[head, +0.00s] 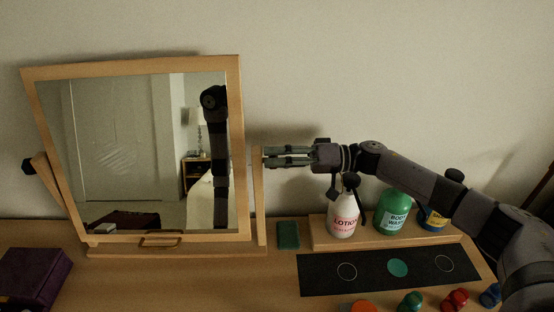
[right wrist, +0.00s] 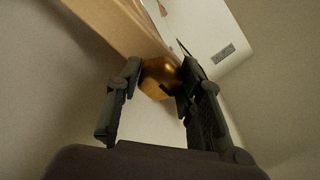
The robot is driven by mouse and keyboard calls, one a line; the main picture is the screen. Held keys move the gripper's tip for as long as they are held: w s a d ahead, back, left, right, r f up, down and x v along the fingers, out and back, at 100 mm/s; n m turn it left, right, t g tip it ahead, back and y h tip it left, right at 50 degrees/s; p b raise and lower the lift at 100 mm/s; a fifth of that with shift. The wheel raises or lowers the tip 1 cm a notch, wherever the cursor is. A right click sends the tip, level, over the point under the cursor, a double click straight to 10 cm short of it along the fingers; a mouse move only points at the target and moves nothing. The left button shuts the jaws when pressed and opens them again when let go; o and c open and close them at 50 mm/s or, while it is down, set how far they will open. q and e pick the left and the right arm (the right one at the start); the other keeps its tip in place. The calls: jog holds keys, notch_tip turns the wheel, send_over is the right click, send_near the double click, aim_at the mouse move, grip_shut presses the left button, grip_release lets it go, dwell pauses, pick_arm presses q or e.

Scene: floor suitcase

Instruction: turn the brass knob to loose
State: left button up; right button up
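The brass knob (right wrist: 158,80) shows in the right wrist view, beside the wooden upright of the mirror stand (right wrist: 112,22). My right gripper (right wrist: 158,72) has one finger on each side of the knob, and both fingertips appear to press against it. In the head view, my right gripper (head: 268,157) reaches left to the stand's right post (head: 259,195), and the knob is hidden there. The framed mirror (head: 130,150) stands tilted on the dresser. My left gripper is not in view.
Under my right arm, a lotion bottle (head: 342,222), a green body wash bottle (head: 393,215) and a blue-yellow container (head: 432,218) stand on a wooden riser (head: 360,241). A black mat (head: 320,275) and several coloured caps lie in front. A purple box (head: 32,278) sits left.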

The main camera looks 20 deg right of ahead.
jog(key=c, duration=0.6)
jog(key=shift+n, duration=0.3)
jog(key=n, duration=0.2)
jog(key=shift+n, duration=0.4)
jog(key=n, duration=0.4)
jog(key=shift+n, duration=0.3)
jog(key=n+b, duration=0.2)
jog(key=n, duration=0.3)
jog(key=shift+f, duration=0.15)
jog(key=shift+n+b, duration=1.35)
jog(key=shift+n, duration=1.05)
